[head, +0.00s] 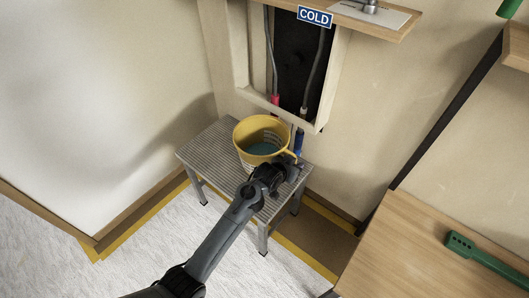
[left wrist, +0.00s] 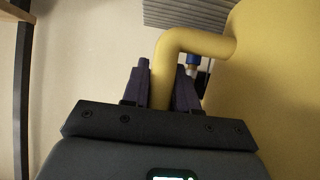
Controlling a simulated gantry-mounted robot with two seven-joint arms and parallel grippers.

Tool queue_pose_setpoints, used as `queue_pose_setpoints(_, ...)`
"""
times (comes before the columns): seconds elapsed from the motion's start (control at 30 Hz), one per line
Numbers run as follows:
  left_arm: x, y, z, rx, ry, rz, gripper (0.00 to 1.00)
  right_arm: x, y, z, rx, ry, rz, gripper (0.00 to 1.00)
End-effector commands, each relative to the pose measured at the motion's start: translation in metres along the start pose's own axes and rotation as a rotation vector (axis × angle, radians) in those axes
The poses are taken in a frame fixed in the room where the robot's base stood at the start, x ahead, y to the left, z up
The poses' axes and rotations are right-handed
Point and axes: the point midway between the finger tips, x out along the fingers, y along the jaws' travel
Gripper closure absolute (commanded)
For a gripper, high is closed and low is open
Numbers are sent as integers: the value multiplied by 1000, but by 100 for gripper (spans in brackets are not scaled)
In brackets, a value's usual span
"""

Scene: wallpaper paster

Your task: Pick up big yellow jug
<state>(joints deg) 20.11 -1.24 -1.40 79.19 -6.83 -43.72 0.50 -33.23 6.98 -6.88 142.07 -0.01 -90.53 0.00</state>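The big yellow jug (head: 244,131) stands upright on a small grey metal table (head: 205,148), with bluish-green liquid inside. Its handle is on the right side in the head view. In the left wrist view the yellow handle (left wrist: 185,42) bends down between the two dark fingers of my left gripper (left wrist: 163,82), and the jug's wall (left wrist: 280,85) fills the right side. The fingers sit close against both sides of the handle, with no clear gap. In the head view my left gripper (head: 275,174) is at the jug's handle side. My right gripper is not in view.
A wall recess with hoses (head: 294,60) and a COLD sign (head: 315,16) stands behind the table. A blue-capped item (head: 298,142) is beside the jug. A wooden surface (head: 425,245) with a green tool (head: 485,258) is at the right. Floor at the lower left is clear.

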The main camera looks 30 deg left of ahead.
Motion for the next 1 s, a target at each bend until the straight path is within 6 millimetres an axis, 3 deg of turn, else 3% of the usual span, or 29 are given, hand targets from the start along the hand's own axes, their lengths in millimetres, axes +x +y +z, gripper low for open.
queue_pose_setpoints(0.03,0,0,0,0,0,0,84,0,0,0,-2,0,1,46)
queue_pose_setpoints(0.13,0,0,0,0,0,0,99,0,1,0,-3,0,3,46)
queue_pose_setpoints(0.17,0,0,0,0,0,0,100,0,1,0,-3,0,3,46)
queue_pose_setpoints(1.0,0,0,0,0,-1,0,100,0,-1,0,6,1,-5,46)
